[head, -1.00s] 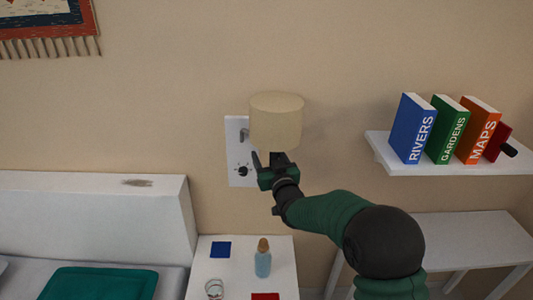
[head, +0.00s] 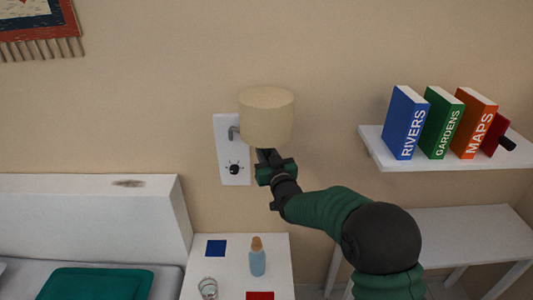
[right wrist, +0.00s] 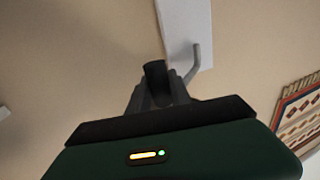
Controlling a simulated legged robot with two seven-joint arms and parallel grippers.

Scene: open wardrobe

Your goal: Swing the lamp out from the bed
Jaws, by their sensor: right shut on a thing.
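The wall lamp has a cream drum shade (head: 266,118) and a grey bent arm (head: 234,132) on a white wall plate (head: 226,150) with a dark knob (head: 234,169). The shade stands out to the right of the plate. My right gripper (head: 266,156) is just under the shade. In the right wrist view its fingers (right wrist: 158,88) are shut on a short dark cylinder (right wrist: 155,69), which looks like the lamp's lower part. The grey arm (right wrist: 191,62) and plate (right wrist: 186,25) show beyond. The shade is not clearly seen there. My left gripper is not in view.
The bed's white headboard (head: 85,215) and teal pillow (head: 97,284) are at left. Below the lamp, a white nightstand (head: 233,262) holds a bottle (head: 257,260) and blue and red squares. A shelf (head: 445,160) with books is at right. The wall around the shade is clear.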

